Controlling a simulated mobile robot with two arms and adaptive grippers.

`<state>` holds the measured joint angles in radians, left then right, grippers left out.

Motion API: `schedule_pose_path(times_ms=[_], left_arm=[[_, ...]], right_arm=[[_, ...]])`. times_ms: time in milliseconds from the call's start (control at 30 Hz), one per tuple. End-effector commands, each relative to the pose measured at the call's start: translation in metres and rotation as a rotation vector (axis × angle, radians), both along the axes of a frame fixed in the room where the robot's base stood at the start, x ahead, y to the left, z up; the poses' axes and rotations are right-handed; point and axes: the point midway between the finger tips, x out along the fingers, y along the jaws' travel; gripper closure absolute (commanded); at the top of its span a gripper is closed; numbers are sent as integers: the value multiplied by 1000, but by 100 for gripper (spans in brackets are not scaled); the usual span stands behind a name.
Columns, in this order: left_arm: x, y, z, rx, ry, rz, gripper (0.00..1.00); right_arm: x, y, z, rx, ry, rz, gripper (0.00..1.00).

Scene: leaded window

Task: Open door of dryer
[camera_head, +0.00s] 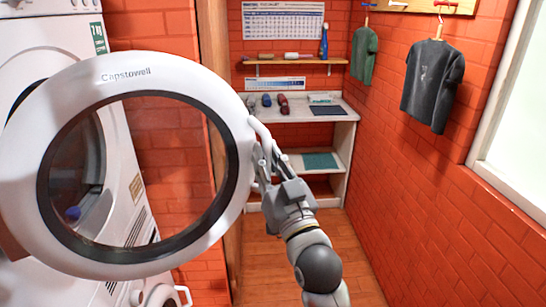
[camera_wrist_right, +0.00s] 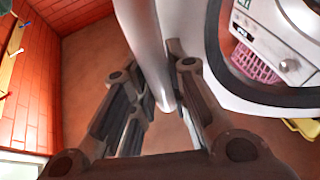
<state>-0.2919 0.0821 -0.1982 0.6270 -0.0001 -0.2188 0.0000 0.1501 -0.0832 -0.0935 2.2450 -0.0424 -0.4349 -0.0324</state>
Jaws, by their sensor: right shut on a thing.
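The dryer (camera_head: 38,48) is white and stands at the left in the head view. Its round white door (camera_head: 225,110), marked "Capstowell" with a dark-rimmed glass, is swung open towards the right. Through the glass I see the drum opening and a small blue item. My right gripper (camera_head: 262,163) is at the door's right edge, shut on its white handle (camera_head: 264,133). In the right wrist view the white handle (camera_wrist_right: 148,45) runs between the dark fingers of the right gripper (camera_wrist_right: 160,85). My left gripper is not in view.
A white shelf unit (camera_head: 340,112) with small items stands at the back. Shirts (camera_head: 433,82) hang on the brick wall at the right, near a window (camera_head: 520,120). Wooden floor (camera_head: 350,250) is free right of my arm. A pink basket (camera_wrist_right: 255,65) shows in the wrist view.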

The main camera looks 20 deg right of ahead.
Motion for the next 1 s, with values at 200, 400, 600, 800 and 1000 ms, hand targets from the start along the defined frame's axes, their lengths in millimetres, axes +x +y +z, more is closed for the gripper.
schedule_pose_path(times_ms=[200,400,600,800,1000], left_arm=[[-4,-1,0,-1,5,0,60],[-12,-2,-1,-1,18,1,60],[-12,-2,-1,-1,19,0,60],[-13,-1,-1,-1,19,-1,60],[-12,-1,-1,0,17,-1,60]], right_arm=[[0,0,0,-6,0,-3,100],[0,0,0,-6,0,-2,74],[0,0,0,-4,1,-2,74],[-4,0,-3,-2,2,-2,74],[-28,-2,-14,-2,5,-1,74]])
